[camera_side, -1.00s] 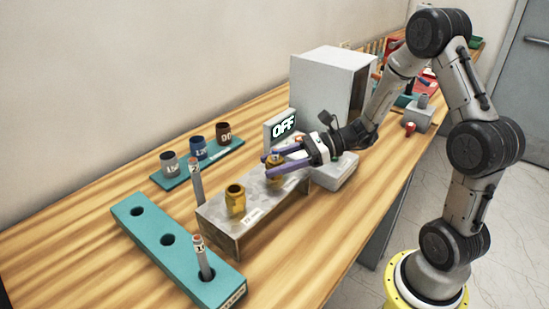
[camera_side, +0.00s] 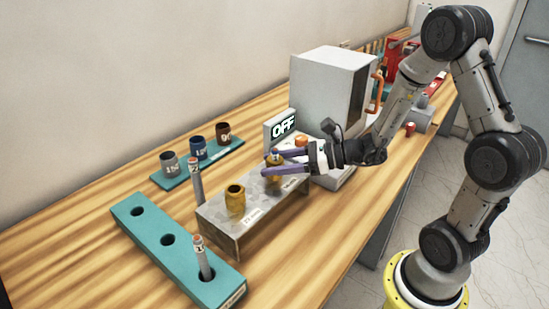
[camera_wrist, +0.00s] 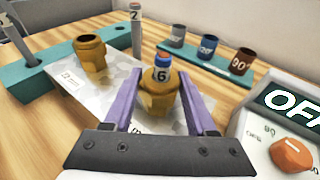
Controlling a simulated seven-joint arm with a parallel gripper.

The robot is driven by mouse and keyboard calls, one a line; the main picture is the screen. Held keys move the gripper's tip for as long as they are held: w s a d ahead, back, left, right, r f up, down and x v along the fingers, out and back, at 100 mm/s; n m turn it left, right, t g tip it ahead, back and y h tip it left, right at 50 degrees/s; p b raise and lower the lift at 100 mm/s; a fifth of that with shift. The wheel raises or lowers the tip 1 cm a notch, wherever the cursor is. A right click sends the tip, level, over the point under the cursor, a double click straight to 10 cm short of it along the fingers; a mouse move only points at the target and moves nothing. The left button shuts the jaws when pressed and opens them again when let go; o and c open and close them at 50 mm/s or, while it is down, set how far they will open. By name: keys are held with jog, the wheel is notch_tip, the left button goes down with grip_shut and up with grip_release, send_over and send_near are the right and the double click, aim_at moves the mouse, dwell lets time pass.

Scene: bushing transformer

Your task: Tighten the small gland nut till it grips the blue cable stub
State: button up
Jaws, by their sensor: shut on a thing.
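My gripper (camera_side: 268,163) is shut on the small gland nut (camera_side: 274,172), a brass-coloured fitting on the far end of the metal bracket (camera_side: 222,227). In the wrist view the two purple fingers lie on either side of the brass nut (camera_wrist: 161,97). A stub with a blue band and an orange tip (camera_wrist: 161,66) stands upright out of the nut, with a label reading 6. A second, open brass gland (camera_side: 235,198) stands at the near end of the bracket, apart from my gripper. The nut's lower part is partly hidden by the fingers.
A teal block (camera_side: 150,240) with holes holds a grey labelled stub (camera_side: 202,257). Another grey stub (camera_side: 195,180) stands behind the bracket. A teal strip (camera_side: 221,151) carries grey, blue and brown cups. A device with an OFF display (camera_side: 282,126) and orange knob (camera_wrist: 291,155) is close by.

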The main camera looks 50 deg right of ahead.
jog(key=shift+a+m+h, duration=0.1)
jog(key=shift+m+h, duration=0.3)
jog(key=shift+m+t+h, duration=0.8)
jog(key=shift+m+h, duration=0.2)
jog(key=shift+h, duration=0.2)
jog(key=shift+r+h, duration=0.1)
jog(key=shift+h, duration=0.2)
jog(key=shift+m, duration=0.4)
jog(key=shift+r+m+t+h, duration=0.1)
jog(key=shift+m+t+h, duration=0.2)
jog(key=shift+h, duration=0.4)
jog(key=shift+m+h, duration=0.4)
jog(key=o, duration=1.6)
